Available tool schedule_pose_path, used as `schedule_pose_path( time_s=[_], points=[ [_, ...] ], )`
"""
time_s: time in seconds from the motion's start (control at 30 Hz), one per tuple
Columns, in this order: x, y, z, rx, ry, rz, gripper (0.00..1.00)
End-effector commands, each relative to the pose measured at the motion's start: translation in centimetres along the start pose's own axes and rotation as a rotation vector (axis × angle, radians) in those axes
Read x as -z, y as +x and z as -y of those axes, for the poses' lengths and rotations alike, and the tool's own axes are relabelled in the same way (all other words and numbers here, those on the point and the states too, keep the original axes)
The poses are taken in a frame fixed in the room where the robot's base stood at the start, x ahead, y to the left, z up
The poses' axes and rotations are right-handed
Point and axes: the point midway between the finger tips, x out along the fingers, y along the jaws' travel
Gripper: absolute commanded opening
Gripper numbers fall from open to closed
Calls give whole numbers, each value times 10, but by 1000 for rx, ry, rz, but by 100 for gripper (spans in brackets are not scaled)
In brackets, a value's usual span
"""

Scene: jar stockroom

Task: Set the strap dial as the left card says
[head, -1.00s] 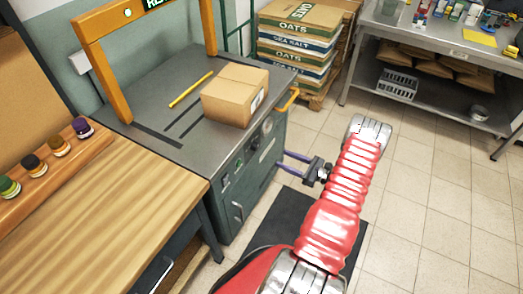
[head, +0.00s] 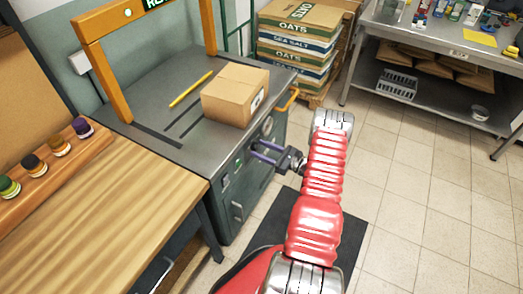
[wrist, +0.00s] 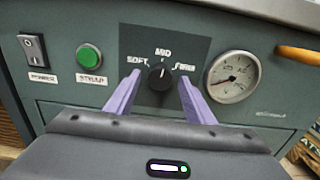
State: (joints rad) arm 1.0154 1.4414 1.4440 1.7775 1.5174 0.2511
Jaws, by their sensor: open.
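The strap dial (wrist: 159,74) is a black round knob on a dark plate, labelled SOFT at left, MID at top and FIRM at right. Its white mark appears to point up, toward MID. My gripper (wrist: 159,77) is open, with one purple finger on each side of the knob; whether they touch it I cannot tell. In the head view my gripper (head: 254,149) is at the front panel of the strapping machine (head: 160,98). I cannot make out the left card in these frames.
The panel has a black power switch (wrist: 33,47), a green STRAP button (wrist: 89,57) and a round gauge (wrist: 233,77). An orange handle (wrist: 298,54) sticks out at right.

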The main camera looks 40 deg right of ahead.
Motion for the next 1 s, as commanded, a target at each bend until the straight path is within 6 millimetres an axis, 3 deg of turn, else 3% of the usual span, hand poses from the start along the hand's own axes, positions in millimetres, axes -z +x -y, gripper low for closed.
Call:
schedule_pose_path(
  time_s=[0.2, 0.77, 1.0],
  points=[
    [0, 0, 0, 0, 0, 0, 48],
    [0, 0, 0, 0, -1, 0, 9],
    [0, 0, 1, 1, -37, 0, 8]
  ],
)
